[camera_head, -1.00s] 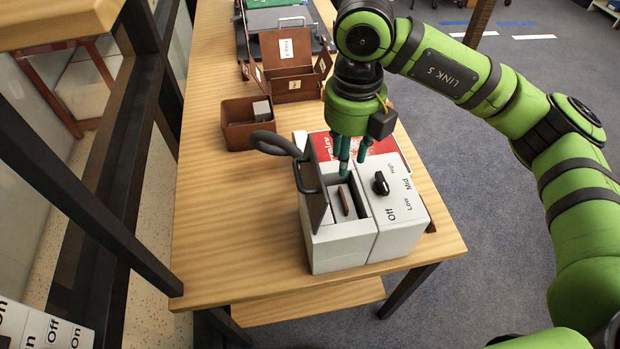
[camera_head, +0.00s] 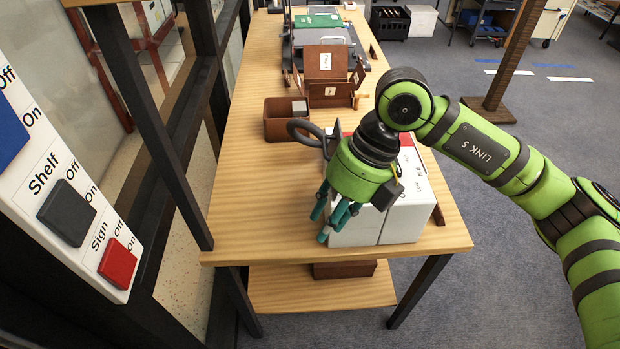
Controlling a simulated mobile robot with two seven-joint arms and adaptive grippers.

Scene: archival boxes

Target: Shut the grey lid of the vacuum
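The vacuum (camera_head: 407,217) is a white box at the near right end of the wooden table, partly covered by my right arm. Its dial and slot are hidden now. A small part of the grey lid (camera_head: 333,142) shows beside the black hose loop, still raised; the rest is behind my gripper. My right gripper (camera_head: 335,222) points down at the vacuum's front left side, its teal fingers spread apart with nothing seen between them. Whether it touches the lid or box I cannot tell. My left gripper is out of view.
A brown open box (camera_head: 279,128) stands behind the vacuum, with a brown folding box (camera_head: 331,93) farther back. A switch panel (camera_head: 75,190) is close at the left. The table's left part is clear.

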